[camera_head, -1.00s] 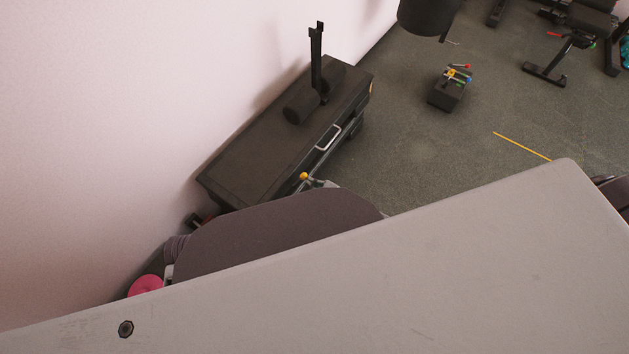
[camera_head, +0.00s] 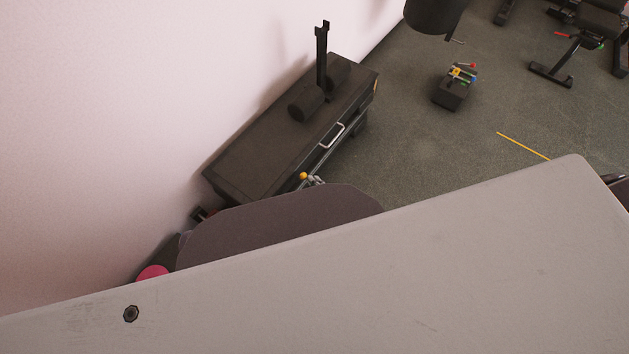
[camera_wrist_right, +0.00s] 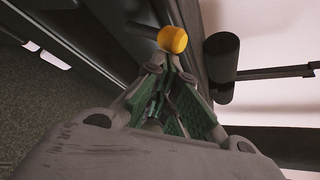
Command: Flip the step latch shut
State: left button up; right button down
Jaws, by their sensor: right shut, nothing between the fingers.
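The black step (camera_head: 255,150) stands along the wall in the head view. A yellow ball knob (camera_head: 303,176), apparently the latch's, sits at its near front edge. In the right wrist view the knob (camera_wrist_right: 172,39) is just beyond my right fingertips, and I cannot tell whether they touch it. My right gripper (camera_wrist_right: 163,72) is shut with nothing held, its green-padded fingers close together. Only a small part of the right gripper (camera_head: 316,181) shows beside the knob in the head view. The latch's lower part is hidden. My left gripper is not in view.
A silver handle (camera_head: 331,136) is on the step's front side. A black upright post (camera_head: 321,55) and a dark roller (camera_head: 305,105) are at its far end. A small black box (camera_head: 451,93) with coloured parts stands on the floor. The green-grey floor (camera_head: 420,140) between is clear.

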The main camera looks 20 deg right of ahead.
jog(key=shift+r, duration=0.15)
jog(key=shift+r+p, duration=0.5)
jog(key=shift+p, duration=0.1)
jog(key=shift+r, duration=0.1)
